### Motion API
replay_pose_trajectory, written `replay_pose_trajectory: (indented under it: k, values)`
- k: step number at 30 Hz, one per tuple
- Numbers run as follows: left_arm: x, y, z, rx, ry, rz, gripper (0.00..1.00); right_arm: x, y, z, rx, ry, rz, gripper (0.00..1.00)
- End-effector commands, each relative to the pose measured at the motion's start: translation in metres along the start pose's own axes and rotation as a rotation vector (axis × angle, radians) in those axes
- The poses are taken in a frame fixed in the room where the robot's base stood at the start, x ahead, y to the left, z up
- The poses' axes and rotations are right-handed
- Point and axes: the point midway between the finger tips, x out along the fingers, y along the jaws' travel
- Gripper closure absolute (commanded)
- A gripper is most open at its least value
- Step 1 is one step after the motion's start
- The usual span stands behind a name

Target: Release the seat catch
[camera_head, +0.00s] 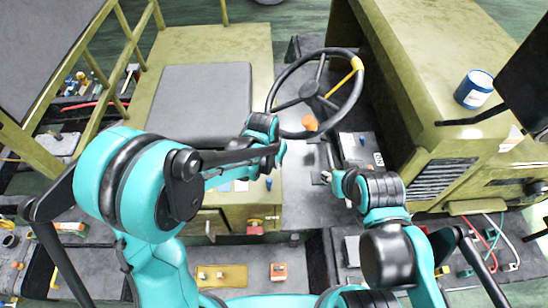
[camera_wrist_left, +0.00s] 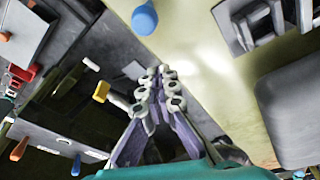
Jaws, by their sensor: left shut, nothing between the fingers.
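The grey seat cushion (camera_head: 205,95) lies flat on an olive box base in the head view. A dark grey pad edge shows at the right of the left wrist view (camera_wrist_left: 292,110). A blue knob (camera_head: 268,183) sits on the olive base; a blue knob also shows at the top of the wrist view (camera_wrist_left: 144,18). I cannot tell which part is the seat catch. My left gripper (camera_head: 281,152) is over the base's right edge, right of the cushion; its fingers (camera_wrist_left: 155,88) are together and empty. My right gripper (camera_head: 327,177) is near the floor beside the steering column.
The black steering wheel (camera_head: 308,92) with an orange knob (camera_head: 310,123) stands close to both grippers. A blue can (camera_head: 474,89) stands on the olive hood at right. A red part (camera_head: 255,228) is low on the base. Olive rails stand at left.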

Motion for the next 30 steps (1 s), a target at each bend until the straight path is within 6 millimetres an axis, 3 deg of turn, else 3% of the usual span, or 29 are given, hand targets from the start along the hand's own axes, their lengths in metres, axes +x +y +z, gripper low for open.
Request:
replay_pose_trajectory:
  k: [1, 10, 30]
  values:
    - [0.011, 0.000, 0.000, 0.000, 0.000, 0.000, 1.00, 0.001, 0.000, 0.000, 0.000, 0.000, 0.000, 0.63]
    - [-0.005, 0.000, 0.035, 0.000, 0.000, 0.000, 1.00, -0.007, 0.000, -0.005, 0.000, 0.000, 0.000, 0.63]
    - [-0.006, 0.002, 0.043, 0.008, 0.043, -0.020, 1.00, -0.002, 0.000, -0.002, 0.000, 0.000, 0.000, 0.63]
